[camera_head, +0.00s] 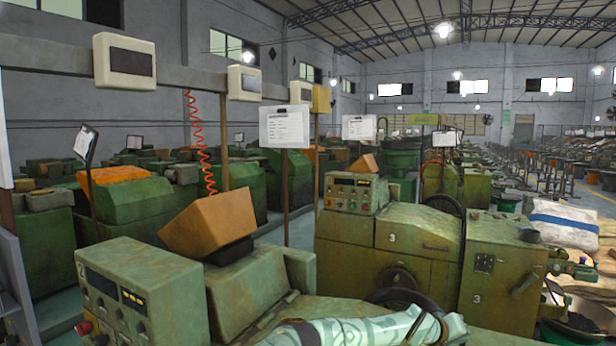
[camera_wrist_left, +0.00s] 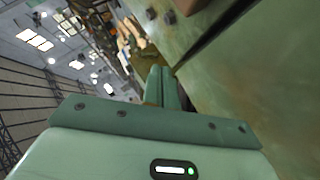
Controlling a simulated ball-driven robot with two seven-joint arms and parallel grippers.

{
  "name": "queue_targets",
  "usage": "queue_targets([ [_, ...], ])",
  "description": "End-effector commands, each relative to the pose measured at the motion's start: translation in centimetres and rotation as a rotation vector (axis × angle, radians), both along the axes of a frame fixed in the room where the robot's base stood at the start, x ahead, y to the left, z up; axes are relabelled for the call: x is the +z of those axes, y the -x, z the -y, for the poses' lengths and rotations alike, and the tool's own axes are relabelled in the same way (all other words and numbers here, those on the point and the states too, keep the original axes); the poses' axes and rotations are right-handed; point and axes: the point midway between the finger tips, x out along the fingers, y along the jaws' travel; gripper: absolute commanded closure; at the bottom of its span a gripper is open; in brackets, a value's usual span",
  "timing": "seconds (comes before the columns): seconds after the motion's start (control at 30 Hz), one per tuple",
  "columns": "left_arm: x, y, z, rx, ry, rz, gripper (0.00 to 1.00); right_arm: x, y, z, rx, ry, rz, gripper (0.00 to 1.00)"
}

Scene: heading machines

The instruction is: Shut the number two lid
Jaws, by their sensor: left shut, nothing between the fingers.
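The number two machine (camera_head: 140,295) is the green one at the lower left in the head view, with a "2" on its control box. A sloped green panel (camera_head: 240,285) stands beside that box. I cannot tell for certain whether this is the lid or how far open it is. A pale green, patterned part of my arm lies across the bottom of the head view. In the left wrist view my left gripper (camera_wrist_left: 161,72) has its two green fingers together, empty, close beside a large worn green surface (camera_wrist_left: 255,85). My right gripper is not in view.
The number three machine (camera_head: 390,240), with a closed-looking front panel, stands behind and to the right. A brown box (camera_head: 209,224) sits tilted on the number two machine. A dark handwheel (camera_head: 405,305) is near my arm. White sacks (camera_head: 562,225) lie at the right.

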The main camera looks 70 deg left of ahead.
Motion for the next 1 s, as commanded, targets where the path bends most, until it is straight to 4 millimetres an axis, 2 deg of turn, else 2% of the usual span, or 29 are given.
queue_targets([
  [0.03, -0.6, -0.1, 0.0, 0.000, 0.000, 0.000, 1.00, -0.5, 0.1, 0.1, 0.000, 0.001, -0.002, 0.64],
  [0.17, -1.0, -0.1, 0.1, 0.000, 0.000, 0.001, 1.00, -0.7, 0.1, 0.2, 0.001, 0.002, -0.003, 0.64],
  [0.8, -1.0, -0.1, 0.1, 0.001, 0.001, 0.001, 1.00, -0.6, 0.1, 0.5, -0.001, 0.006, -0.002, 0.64],
  [0.9, -0.3, 0.0, 0.0, 0.001, 0.000, 0.002, 1.00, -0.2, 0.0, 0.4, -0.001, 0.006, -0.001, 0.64],
  [1.0, 1.4, 0.2, -0.4, 0.005, 0.000, 0.004, 1.00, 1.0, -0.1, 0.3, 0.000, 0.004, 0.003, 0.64],
])
